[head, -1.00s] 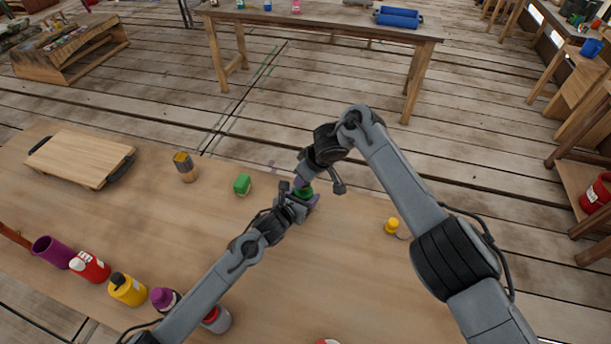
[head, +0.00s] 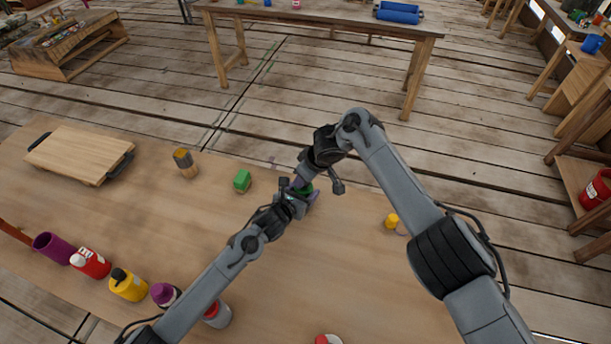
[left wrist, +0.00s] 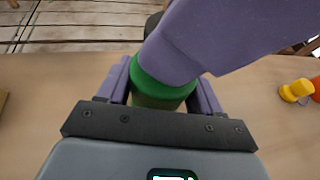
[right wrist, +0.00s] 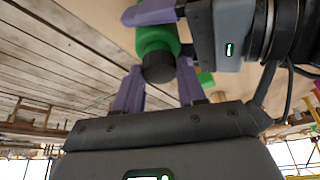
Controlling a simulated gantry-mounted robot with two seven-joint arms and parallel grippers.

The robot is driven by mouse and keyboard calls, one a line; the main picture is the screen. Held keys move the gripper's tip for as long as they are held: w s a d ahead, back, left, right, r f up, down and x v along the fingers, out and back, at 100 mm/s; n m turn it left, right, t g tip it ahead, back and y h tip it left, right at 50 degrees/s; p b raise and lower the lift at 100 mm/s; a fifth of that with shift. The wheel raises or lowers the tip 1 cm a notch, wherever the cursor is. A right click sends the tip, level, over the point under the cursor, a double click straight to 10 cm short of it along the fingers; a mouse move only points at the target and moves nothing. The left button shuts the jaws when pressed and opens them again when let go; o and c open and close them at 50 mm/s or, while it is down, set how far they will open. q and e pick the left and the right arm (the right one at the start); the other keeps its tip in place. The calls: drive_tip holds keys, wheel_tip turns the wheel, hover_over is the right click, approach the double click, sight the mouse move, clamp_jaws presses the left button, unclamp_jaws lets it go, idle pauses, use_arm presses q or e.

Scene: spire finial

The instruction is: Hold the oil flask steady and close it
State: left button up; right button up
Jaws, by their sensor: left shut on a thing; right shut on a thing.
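The green oil flask (head: 307,189) is small and mostly hidden by the grippers in the head view. My left gripper (head: 302,196) is shut on its body, one purple finger on each side in the left wrist view, where the green flask (left wrist: 160,88) shows between them. My right gripper (right wrist: 160,85) is at the flask's top, its purple fingers on either side of a dark round cap (right wrist: 158,68). The cap sits against the green flask (right wrist: 155,38) in the right wrist view. How tightly the cap is seated cannot be told.
A green block (head: 242,181) and a brush-like tin (head: 185,163) stand left of the grippers; a cutting board (head: 80,153) lies farther left. Several bottles, including a yellow one (head: 127,284), line the front left. A small yellow item (head: 392,221) is right. The table's middle is clear.

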drive_tip(key=shift+f, duration=0.6)
use_arm(q)
clamp_jaws()
use_arm(e)
drive_tip(key=shift+s+a+f+m, duration=0.1)
drive_tip(key=shift+m, duration=0.8)
drive_tip(key=shift+m+t+h, duration=0.5)
drive_tip(key=shift+m, duration=0.3)
drive_tip(key=o, duration=1)
